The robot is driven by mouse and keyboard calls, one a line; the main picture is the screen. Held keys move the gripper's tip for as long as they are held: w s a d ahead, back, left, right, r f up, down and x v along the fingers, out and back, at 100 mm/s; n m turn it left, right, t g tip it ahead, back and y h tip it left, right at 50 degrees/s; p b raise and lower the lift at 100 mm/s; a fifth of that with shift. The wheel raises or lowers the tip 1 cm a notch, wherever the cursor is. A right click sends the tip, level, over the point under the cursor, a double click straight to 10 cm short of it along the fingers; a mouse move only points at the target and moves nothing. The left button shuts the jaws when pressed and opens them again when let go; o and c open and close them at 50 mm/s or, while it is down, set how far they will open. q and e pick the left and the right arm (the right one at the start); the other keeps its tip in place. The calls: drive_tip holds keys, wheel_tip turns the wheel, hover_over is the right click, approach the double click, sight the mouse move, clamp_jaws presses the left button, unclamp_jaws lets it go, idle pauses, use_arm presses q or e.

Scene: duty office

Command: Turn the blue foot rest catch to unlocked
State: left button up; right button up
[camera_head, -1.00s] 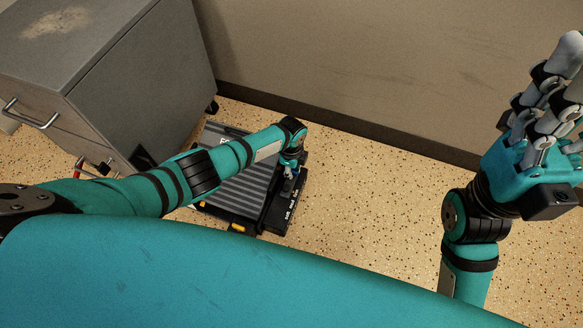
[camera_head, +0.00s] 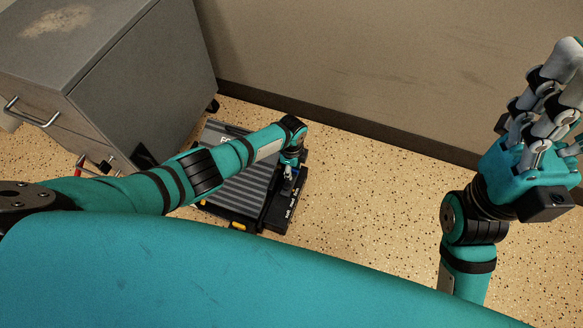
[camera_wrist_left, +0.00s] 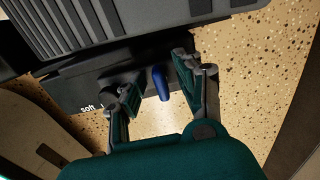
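The foot rest (camera_head: 232,184) stands on the floor, with a ribbed grey plate and a black side strip bearing white lettering. In the left wrist view its dark strip (camera_wrist_left: 72,92) shows the word "soft". The blue catch (camera_wrist_left: 161,82) is a short rounded lever on that strip, pointing towards the gripper. My left gripper (camera_wrist_left: 153,84) is open, with one finger on each side of the catch and visible gaps between. In the head view my left gripper (camera_head: 288,178) reaches down at the foot rest's right side and is small there. My right gripper (camera_head: 548,95) is raised at the right, away from the foot rest.
A grey metal cabinet (camera_head: 150,85) on castors stands left of and behind the foot rest. A beige wall (camera_head: 390,70) with a dark skirting runs along the back. The speckled floor (camera_head: 365,200) right of the foot rest is clear.

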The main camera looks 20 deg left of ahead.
use_arm(q)
wheel_tip(320, 180, up, 12)
idle(0.7)
idle(0.4)
